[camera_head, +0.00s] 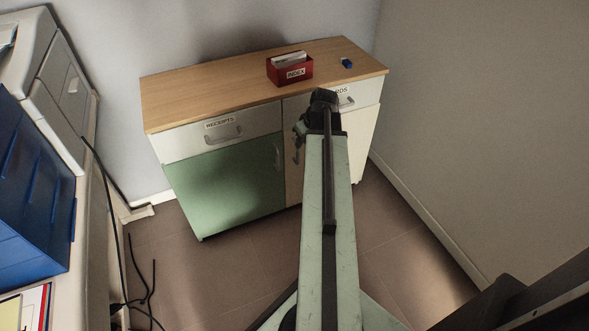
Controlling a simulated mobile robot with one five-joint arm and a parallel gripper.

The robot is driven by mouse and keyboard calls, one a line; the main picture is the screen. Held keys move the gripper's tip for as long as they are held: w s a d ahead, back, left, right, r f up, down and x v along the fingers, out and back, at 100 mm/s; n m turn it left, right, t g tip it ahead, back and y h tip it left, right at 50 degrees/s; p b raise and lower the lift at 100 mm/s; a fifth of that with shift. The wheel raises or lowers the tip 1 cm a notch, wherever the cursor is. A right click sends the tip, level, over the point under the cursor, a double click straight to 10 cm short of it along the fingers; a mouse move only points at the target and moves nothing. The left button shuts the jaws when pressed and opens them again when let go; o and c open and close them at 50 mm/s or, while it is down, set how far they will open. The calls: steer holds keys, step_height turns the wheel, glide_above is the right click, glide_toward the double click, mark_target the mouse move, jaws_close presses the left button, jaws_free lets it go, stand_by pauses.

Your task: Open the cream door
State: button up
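The cream door (364,137) is the lower right door of a wooden-topped cabinet. My arm covers its middle, and strips of it show on both sides of the arm. It looks closed. A grey handle-like shape (297,148) shows at its left edge, partly behind my wrist. My gripper (323,98) is at the far end of the arm, in front of the cabinet's right half. Its fingers are hidden or too dark to make out, so I cannot tell whether it touches the handle.
The green door (228,185) and receipts drawer (221,133) are on the left, both closed. A red index box (289,69) and small blue object (347,62) stand on top. A wall is close on the right. A desk with blue trays (28,190) and cables is left. Floor between is clear.

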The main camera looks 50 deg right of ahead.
steer(key=b+x, duration=1.1)
steer(key=x, duration=0.1)
steer(key=shift+s, duration=0.15)
jaws_close()
stand_by(1.0)
